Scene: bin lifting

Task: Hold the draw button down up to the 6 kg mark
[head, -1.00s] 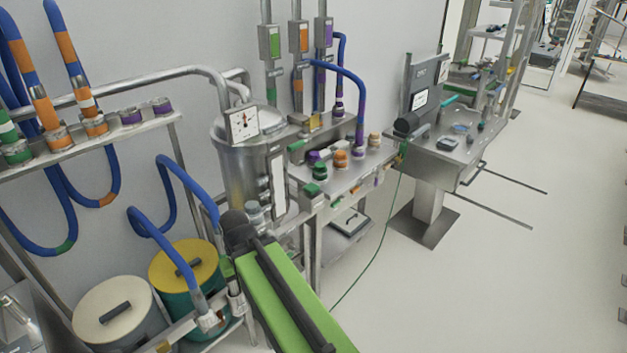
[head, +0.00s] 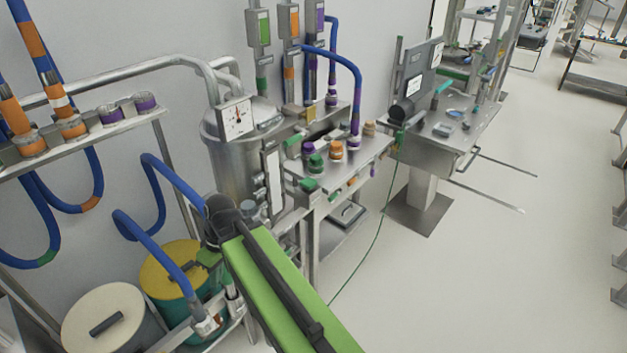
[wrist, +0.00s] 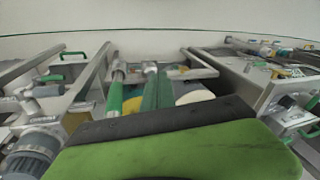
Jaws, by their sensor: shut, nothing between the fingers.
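A steel tank (head: 235,165) stands by the wall in the head view. A square white dial (head: 237,119) with a small red mark and dark needle sits on its top; its scale is too small to read. Green (head: 315,162) and orange (head: 336,150) knobs stand on the steel bench right of the tank. I cannot tell which part is the draw button.
A yellow-lidded drum (head: 168,270) and a cream-lidded drum (head: 104,318) stand lower left, with blue hoses (head: 150,250) around them. A second steel bench (head: 455,125) stands to the right. A thin green cable hangs between. The floor (head: 480,270) at right is clear.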

